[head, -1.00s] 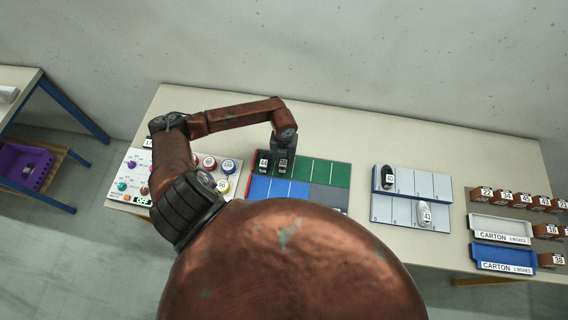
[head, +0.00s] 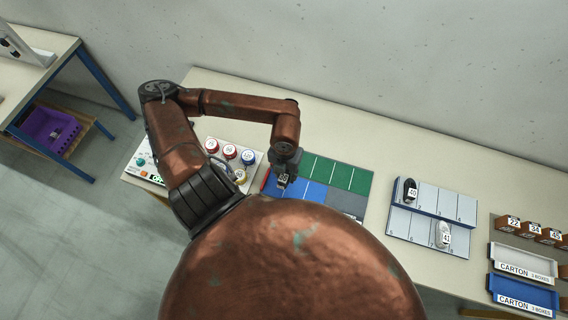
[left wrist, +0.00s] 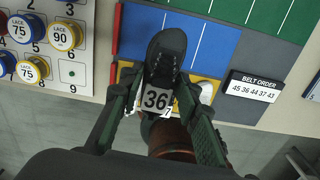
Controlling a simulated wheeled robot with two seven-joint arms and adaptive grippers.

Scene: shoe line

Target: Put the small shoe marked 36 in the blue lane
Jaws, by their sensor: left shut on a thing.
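The dark small shoe (left wrist: 168,50) with a white tag marked 36 is between the fingers of my left gripper (left wrist: 158,110) in the left wrist view, which is shut on it. In the head view my left gripper (head: 286,165) and the shoe's tag (head: 283,181) show over the left part of the blue lane (head: 313,191). In the left wrist view the blue lane (left wrist: 214,50) lies behind and beside the shoe. I cannot tell whether the shoe touches it. My right gripper is not in view.
A green lane (head: 340,172) lies beyond the blue one, and a grey area (head: 346,202) to its right. A yellow strip (left wrist: 203,84) lies nearer. A grey rack (head: 425,226) holds shoes 40 and 41; cartons (head: 522,262) stand further right.

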